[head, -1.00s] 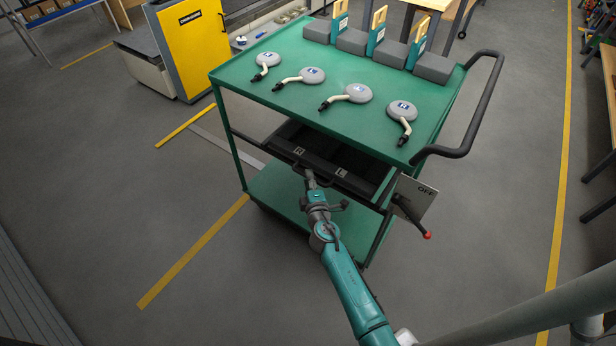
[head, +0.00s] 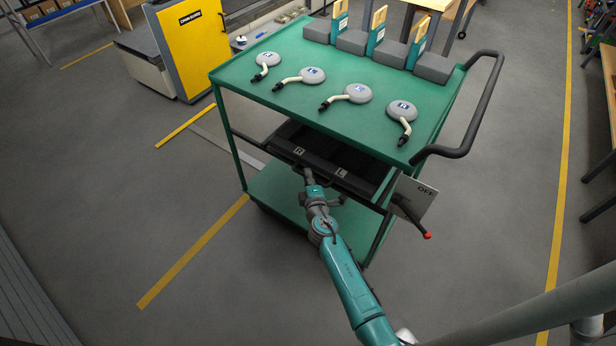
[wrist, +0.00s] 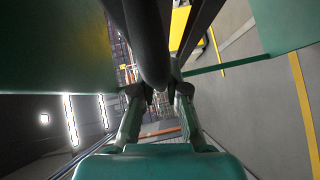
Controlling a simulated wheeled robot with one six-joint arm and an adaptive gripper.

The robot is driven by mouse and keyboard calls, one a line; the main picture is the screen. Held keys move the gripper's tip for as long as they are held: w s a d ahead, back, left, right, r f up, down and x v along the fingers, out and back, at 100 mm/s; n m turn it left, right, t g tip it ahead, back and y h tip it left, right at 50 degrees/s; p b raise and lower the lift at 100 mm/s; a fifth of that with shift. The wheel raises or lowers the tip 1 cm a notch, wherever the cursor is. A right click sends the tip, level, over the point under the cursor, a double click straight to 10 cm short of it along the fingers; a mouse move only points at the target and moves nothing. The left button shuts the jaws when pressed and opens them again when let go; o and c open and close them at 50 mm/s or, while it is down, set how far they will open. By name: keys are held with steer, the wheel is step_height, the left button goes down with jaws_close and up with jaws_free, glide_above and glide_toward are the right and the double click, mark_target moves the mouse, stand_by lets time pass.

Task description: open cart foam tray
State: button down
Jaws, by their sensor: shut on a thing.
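The green cart (head: 330,85) stands ahead of me. Its dark foam tray (head: 320,160) is under the top, with labels R and L on its front. Part of the tray's dark inside shows below the cart top's near edge. My gripper (head: 308,174) is at the tray's front, near the R label. In the wrist view my gripper (wrist: 158,92) has its fingers on both sides of a dark rounded bar (wrist: 150,50), shut on it; this looks like the tray handle. The exact finger contact is small and dark.
Several grey discs with cream stems (head: 358,93) lie on the cart top, with grey blocks (head: 435,68) behind. An OFF plate (head: 415,200) and red-tipped lever (head: 427,236) are on the right. A black push handle (head: 490,105) juts right.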

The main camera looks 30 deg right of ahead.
steer(key=s+a, duration=0.5)
steer(key=a, duration=0.8)
steer(key=s+a, duration=0.6)
steer(key=a, duration=0.8)
steer(key=shift+s, duration=0.2)
steer(key=c, duration=1.2)
jaws_free()
steer(key=shift+d, duration=0.1)
steer(key=v, duration=1.2)
